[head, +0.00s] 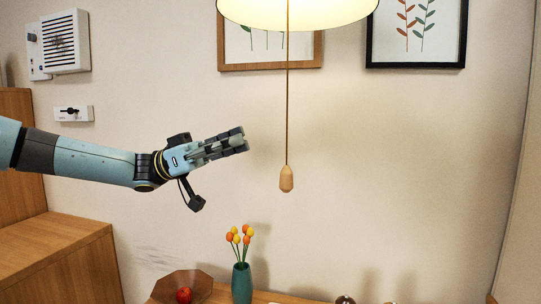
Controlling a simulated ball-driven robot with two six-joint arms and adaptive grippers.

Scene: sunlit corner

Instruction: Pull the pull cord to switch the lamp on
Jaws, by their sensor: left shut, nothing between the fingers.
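The lamp (298,12) hangs at the top of the head view; its shade is pale and glows, and its upper part is cut off. The thin brown pull cord (288,110) hangs straight down from it and ends in a wooden knob (287,179). My left gripper (243,139) comes in from the left and is shut with nothing in it. Its fingertips are to the left of the cord in the picture and above the knob's height, apart from both. My right gripper is not in view.
Framed pictures (416,66) hang on the wall. A wooden cabinet (60,262) is at left. The space right of the cord is clear.

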